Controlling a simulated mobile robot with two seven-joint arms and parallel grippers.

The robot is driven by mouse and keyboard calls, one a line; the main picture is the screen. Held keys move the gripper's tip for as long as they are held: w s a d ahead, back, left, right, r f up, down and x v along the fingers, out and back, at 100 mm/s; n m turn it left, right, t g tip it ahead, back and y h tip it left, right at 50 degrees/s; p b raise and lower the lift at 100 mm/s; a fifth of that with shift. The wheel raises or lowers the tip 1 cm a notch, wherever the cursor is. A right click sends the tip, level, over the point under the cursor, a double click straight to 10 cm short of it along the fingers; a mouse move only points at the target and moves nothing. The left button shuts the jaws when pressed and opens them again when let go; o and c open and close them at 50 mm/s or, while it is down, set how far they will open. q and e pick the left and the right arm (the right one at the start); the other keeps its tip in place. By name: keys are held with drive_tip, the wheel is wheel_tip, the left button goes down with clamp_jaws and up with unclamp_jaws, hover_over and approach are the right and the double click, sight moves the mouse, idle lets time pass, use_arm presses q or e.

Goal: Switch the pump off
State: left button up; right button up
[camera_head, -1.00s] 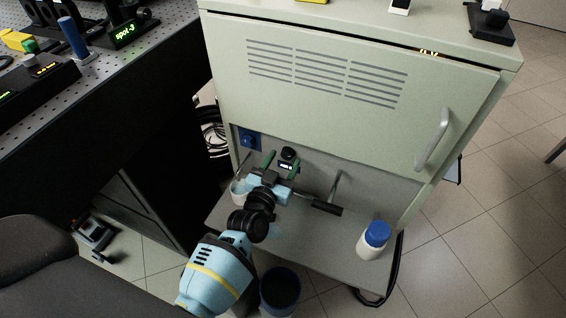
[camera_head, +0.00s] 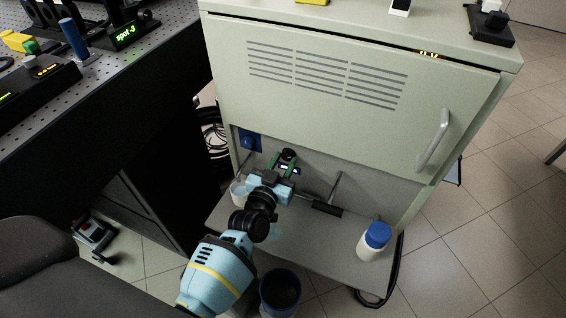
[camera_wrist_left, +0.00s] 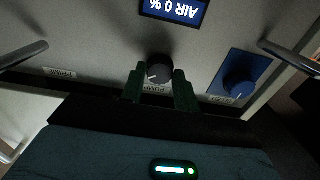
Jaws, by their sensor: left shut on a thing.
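The pump's black round knob (camera_wrist_left: 159,70), with a white pointer line, sits on the grey panel of the cabinet. In the left wrist view the green fingertips of my left gripper (camera_wrist_left: 158,88) are on either side of this knob, shut on it. A label below the knob is partly hidden by the fingers. In the head view my left gripper (camera_head: 284,162) is at the recessed panel, and the knob (camera_head: 288,154) shows between its fingers. A display (camera_wrist_left: 175,9) beside the knob reads "AIR 0 %", upside down. My right gripper is not in view.
A blue plate with a blue knob (camera_wrist_left: 240,85) is right of the gripper in the wrist view. Metal spouts (camera_head: 336,186) stick out from the panel. A white cup (camera_head: 239,191) and a blue-capped bottle (camera_head: 372,246) stand on the shelf (camera_head: 315,245). A dark bucket (camera_head: 280,289) stands below.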

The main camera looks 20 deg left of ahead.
use_arm(q)
drive_tip(key=n, duration=0.5)
drive_tip(key=shift+p, duration=0.4)
drive_tip(key=n, duration=0.6)
drive_tip(key=shift+n, duration=0.3)
drive_tip(key=o, duration=1)
drive_tip(key=shift+c, duration=0.2)
drive_tip(key=shift+s, duration=0.15)
drive_tip(key=s+p, duration=0.1)
drive_tip(key=s, duration=0.6)
drive_tip(key=shift+s, duration=0.3)
drive_tip(key=shift+a, duration=0.1)
